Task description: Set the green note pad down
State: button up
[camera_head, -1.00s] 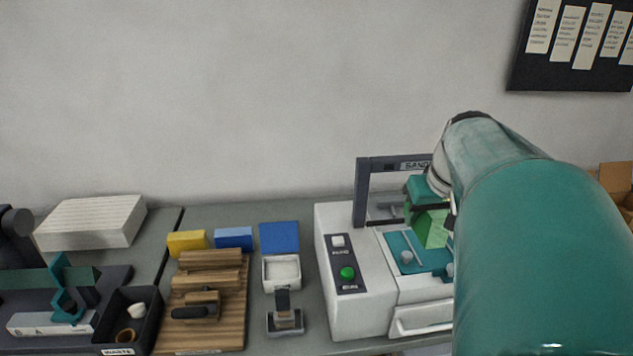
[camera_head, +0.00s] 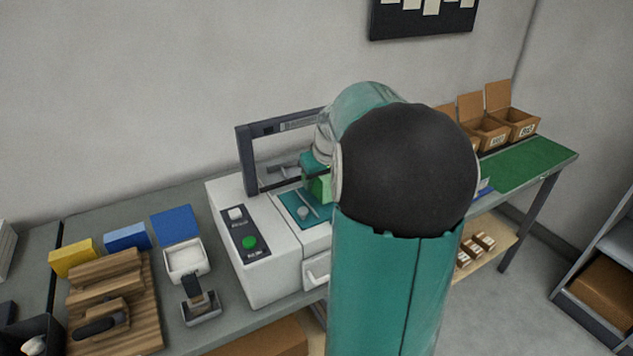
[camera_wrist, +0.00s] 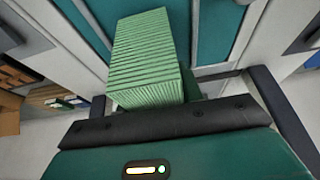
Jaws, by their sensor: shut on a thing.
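The green note pad (camera_head: 320,188) is a block of light green sheets. In the head view it is over the teal bed (camera_head: 291,205) of the white machine, partly hidden by my arm. My gripper (camera_head: 315,165) is shut on it from above. In the wrist view the note pad (camera_wrist: 150,60) shows its ridged sheet edges, reaching out from my gripper over the teal bed (camera_wrist: 110,12). I cannot tell whether the pad touches the bed.
The machine (camera_head: 262,275) has a dark upright frame (camera_head: 245,165) behind the bed and a green button (camera_head: 249,242). Left are a wooden rack (camera_head: 140,330) and blue and yellow blocks. Right are open cardboard boxes (camera_head: 489,132) and a clear green mat (camera_head: 535,160).

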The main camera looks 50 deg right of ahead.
jog(key=shift+f, duration=0.4)
jog(key=shift+f, duration=0.15)
jog(key=o, duration=0.8)
jog(key=shift+s+r, duration=0.1)
jog(key=shift+r, duration=0.45)
jog(key=v, duration=1.1)
jog(key=shift+a+r, duration=0.1)
jog(key=shift+a, duration=0.05)
